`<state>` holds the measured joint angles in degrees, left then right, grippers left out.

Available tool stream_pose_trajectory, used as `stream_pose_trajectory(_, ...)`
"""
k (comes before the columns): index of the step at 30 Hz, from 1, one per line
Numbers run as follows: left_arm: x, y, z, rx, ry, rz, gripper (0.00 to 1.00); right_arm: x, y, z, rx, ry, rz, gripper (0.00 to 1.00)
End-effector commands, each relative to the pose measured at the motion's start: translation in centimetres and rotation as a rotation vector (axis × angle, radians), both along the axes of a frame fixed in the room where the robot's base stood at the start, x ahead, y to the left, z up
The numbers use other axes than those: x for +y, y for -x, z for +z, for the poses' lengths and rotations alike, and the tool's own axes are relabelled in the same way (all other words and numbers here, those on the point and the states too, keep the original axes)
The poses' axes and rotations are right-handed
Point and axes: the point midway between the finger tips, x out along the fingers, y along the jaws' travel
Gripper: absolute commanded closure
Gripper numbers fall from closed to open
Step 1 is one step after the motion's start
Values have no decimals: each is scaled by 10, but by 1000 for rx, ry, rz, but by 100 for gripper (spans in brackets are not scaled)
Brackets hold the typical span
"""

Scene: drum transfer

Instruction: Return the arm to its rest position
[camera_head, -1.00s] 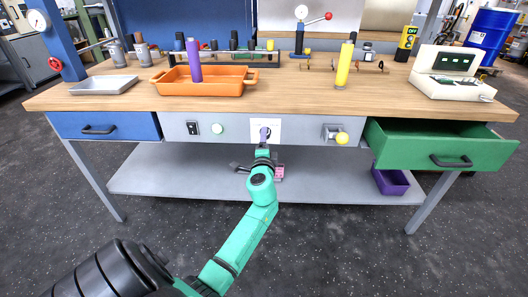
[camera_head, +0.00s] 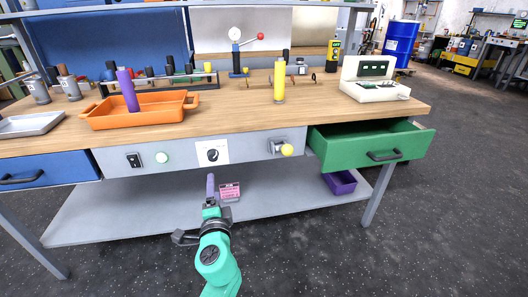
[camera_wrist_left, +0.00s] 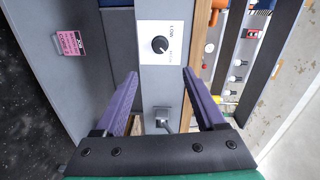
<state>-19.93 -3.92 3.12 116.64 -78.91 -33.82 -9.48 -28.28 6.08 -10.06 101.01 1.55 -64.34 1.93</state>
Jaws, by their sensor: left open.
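My left arm comes up from the bottom of the head view, teal with a dark wrist. Its left gripper (camera_head: 211,187) has purple fingers and is in front of the bench, below the dial panel (camera_head: 212,152). In the wrist view the left gripper (camera_wrist_left: 160,80) has its two fingers wide apart with nothing between them. The white panel with its black knob (camera_wrist_left: 160,44) shows ahead, beyond the fingertips and apart from them. My right gripper is not in view.
The green drawer (camera_head: 376,147) stands open at the right. The lower shelf (camera_head: 285,191) bears a pink box (camera_head: 229,192) and a purple bin (camera_head: 341,182). An orange tray (camera_head: 135,113) and a yellow cylinder (camera_head: 279,82) stand on the wooden top.

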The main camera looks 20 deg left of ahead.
Motion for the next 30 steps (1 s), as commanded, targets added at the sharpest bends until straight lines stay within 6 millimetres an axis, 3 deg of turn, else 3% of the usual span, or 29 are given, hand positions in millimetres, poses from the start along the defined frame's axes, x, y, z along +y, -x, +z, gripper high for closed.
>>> stream_pose_trajectory(4,0,0,-4,4,16,0,28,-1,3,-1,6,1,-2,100)
stream_pose_trajectory(7,1,3,-39,38,148,9,28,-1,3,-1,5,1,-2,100)
stream_pose_trajectory(8,1,5,-57,58,216,16,28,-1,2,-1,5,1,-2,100)
stream_pose_trajectory(11,-8,22,-138,169,502,63,28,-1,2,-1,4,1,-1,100)
stream_pose_trajectory(12,-16,32,-171,224,617,90,28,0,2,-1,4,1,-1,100)
stream_pose_trajectory(15,-39,63,-239,358,851,163,28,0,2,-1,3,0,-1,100)
stream_pose_trajectory(18,-65,98,-289,485,1028,237,28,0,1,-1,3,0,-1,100)
stream_pose_trajectory(21,-91,133,-326,603,1170,311,28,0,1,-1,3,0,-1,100)
stream_pose_trajectory(26,-132,192,-367,794,1363,435,28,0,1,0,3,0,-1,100)
stream_pose_trajectory(27,-128,194,-351,785,1350,433,28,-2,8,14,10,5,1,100)
stream_pose_trajectory(30,-123,206,-349,788,1339,433,28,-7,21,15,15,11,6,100)
